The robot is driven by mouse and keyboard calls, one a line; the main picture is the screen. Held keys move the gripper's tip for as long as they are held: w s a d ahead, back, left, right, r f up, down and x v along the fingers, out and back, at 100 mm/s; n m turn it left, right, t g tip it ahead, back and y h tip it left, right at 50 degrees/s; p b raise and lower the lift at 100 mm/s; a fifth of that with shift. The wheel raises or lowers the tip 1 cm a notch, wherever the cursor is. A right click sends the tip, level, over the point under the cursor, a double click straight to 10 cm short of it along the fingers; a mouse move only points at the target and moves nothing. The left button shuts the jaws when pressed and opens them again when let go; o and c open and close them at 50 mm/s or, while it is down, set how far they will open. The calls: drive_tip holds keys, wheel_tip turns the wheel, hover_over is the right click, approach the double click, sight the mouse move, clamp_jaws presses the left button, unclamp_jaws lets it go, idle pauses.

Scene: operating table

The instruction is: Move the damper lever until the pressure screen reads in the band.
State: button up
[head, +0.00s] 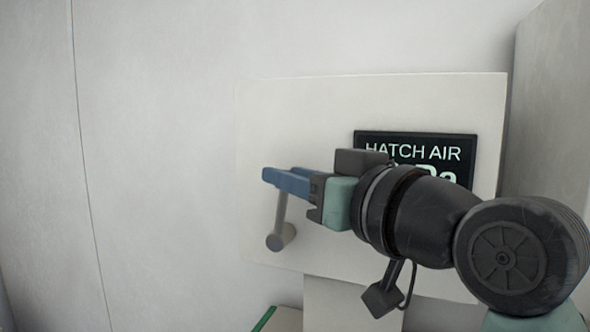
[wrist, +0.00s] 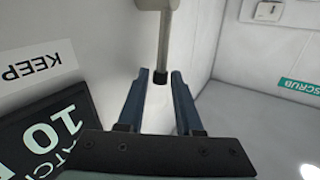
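The damper lever (head: 281,214) is a grey rod on a round pivot at the left of a pale panel. It points up, leaning slightly right, and its upper end is hidden behind my gripper. My gripper (head: 272,176) reaches in from the right with blue fingers. In the wrist view the lever (wrist: 164,45) hangs from the top, its dark tip between the open fingertips (wrist: 160,76), with gaps visible on both sides. The pressure screen (head: 370,138) reads "HATCH AIR"; my arm covers most of it. In the wrist view the screen (wrist: 70,112) shows "10", partly cut off.
The pale panel (head: 310,105) stands before a plain wall. A white "KEEP" label (wrist: 35,62) lies beside the screen in the wrist view. A green "SCRUB" sign (wrist: 301,89) is at the right. Space left of the panel is clear.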

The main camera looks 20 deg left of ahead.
clamp_jaws()
drive_tip(key=shift+r, duration=0.1)
idle(1.2)
